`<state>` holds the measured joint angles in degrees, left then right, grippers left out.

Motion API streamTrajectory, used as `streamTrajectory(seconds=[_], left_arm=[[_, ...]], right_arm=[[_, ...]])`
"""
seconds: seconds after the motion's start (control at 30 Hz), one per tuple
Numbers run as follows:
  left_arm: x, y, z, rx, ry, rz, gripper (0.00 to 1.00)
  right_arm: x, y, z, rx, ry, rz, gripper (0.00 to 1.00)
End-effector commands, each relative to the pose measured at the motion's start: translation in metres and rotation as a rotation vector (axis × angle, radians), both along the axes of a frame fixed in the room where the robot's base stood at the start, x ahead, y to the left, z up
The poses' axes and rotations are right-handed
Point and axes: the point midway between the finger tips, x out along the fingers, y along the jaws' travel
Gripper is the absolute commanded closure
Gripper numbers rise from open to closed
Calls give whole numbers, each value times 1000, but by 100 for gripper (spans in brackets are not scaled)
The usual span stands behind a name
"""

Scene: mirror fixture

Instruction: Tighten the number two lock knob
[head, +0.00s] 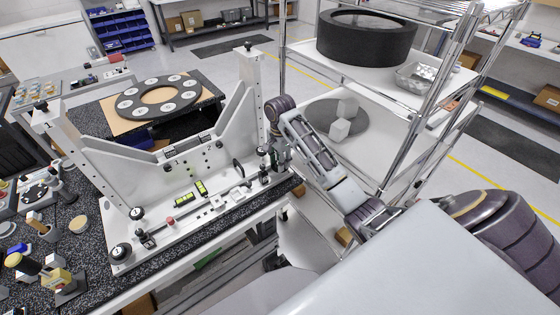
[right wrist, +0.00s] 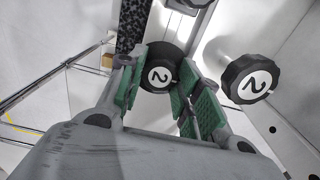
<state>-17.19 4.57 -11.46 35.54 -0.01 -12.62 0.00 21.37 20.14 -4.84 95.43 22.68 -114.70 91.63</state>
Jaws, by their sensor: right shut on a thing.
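The white mirror fixture (head: 190,205) stands on the speckled bench. In the right wrist view, a black lock knob with a white face marked 2 (right wrist: 160,77) sits between the green-padded fingers of my right gripper (right wrist: 160,92), which is shut on it. In the head view my right gripper (head: 279,152) is at the fixture's right end and partly covers the knobs there. Two more black knobs, an upper (head: 137,212) and a lower (head: 121,252), sit at the fixture's left end. My left gripper is not in view.
A wire rack (head: 385,75) with a large black ring (head: 366,38) stands close to my right arm. Small tools and parts crowd the bench at the left. A dark plate with a ring of white discs (head: 150,97) lies behind the fixture.

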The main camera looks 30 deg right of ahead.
Motion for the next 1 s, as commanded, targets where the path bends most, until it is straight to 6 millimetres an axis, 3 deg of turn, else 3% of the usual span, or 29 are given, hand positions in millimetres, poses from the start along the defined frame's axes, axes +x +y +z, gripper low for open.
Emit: streamTrajectory(seconds=[0.27, 0.3, 0.43, 1.0], left_arm=[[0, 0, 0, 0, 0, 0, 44], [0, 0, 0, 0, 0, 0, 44], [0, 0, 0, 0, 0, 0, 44], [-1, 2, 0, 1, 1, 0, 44]], right_arm=[[1, -1, 2, -1, -6, -1, 90], [1, -1, 2, -1, -6, -1, 61], [1, -1, 2, -2, -4, 0, 44], [1, -1, 4, -2, -3, 1, 44]])
